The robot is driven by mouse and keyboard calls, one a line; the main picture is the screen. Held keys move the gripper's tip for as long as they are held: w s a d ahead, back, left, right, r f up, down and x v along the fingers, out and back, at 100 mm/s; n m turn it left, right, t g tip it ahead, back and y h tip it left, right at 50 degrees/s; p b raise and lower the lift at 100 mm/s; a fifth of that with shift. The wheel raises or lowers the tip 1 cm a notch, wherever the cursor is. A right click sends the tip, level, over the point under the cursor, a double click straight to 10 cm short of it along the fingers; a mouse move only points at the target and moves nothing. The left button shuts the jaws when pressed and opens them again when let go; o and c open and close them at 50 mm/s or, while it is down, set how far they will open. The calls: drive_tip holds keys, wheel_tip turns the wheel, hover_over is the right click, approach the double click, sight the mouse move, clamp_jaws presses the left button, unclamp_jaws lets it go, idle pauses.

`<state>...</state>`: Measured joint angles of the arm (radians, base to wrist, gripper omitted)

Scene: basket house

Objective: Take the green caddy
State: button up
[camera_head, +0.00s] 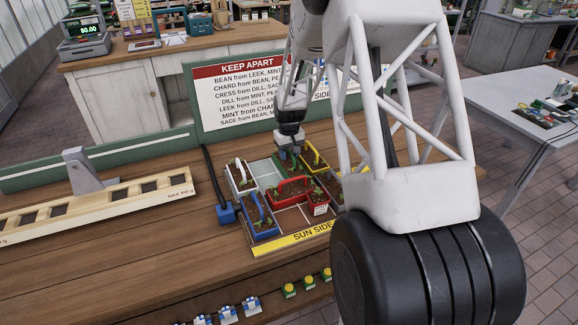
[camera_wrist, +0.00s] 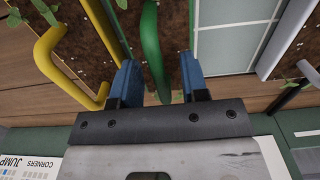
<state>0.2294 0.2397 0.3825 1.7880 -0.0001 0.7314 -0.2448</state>
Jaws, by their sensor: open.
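The green caddy (camera_head: 281,164) stands at the back of the grid on the bench, partly hidden by my gripper (camera_head: 289,141) in the head view. In the wrist view its curved green handle (camera_wrist: 151,50) runs between the two blue fingers of my gripper (camera_wrist: 158,72). The fingers are open, one on each side of the handle, with gaps on both sides. Dark soil with small seedlings shows around the handle.
A yellow caddy (camera_head: 316,157) stands close on the right, its yellow handle (camera_wrist: 42,58) near a finger. White (camera_head: 238,181), blue (camera_head: 266,232) and red (camera_head: 320,210) caddies stand around. One grid cell (camera_wrist: 221,40) beside the green caddy is bare. A sign (camera_head: 245,95) stands behind.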

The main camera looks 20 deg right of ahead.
idle(0.5)
clamp_jaws()
